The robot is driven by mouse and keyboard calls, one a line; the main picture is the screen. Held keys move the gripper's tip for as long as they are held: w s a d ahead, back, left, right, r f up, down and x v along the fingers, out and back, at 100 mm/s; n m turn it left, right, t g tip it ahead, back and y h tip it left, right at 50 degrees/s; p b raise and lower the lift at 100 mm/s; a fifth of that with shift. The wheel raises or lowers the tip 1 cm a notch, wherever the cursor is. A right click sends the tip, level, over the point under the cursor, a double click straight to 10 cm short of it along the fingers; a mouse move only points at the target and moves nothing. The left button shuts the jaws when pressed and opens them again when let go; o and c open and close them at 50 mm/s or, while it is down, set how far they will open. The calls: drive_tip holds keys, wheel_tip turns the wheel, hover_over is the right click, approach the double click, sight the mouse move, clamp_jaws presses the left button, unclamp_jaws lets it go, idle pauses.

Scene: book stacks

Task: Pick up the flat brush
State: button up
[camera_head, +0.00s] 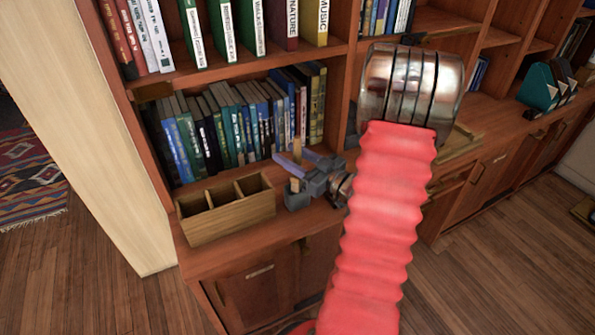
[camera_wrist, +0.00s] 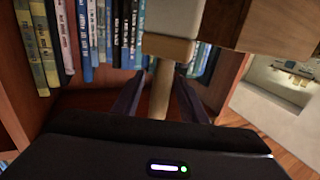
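The flat brush (camera_head: 297,151) shows in the head view as a narrow, light wooden upright piece above a small dark grey holder (camera_head: 298,199) on the cabinet ledge. In the wrist view the brush handle (camera_wrist: 161,88) runs between my fingers, with a wider pale part near the top. My gripper (camera_head: 302,165) is at the brush, its fingers on either side of the handle. In the wrist view my gripper (camera_wrist: 159,98) is open, with visible gaps beside the handle. The lower end of the brush is partly hidden in the head view.
A wooden box with compartments (camera_head: 226,208) stands left of the holder, close to my gripper. A row of books (camera_head: 235,125) fills the shelf behind. My arm hides part of the ledge to the right. The wooden floor (camera_head: 490,262) is clear at the right.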

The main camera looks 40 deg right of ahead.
drive_tip(key=shift+w, duration=0.7)
drive_tip(key=shift+c, duration=0.4)
clamp_jaws()
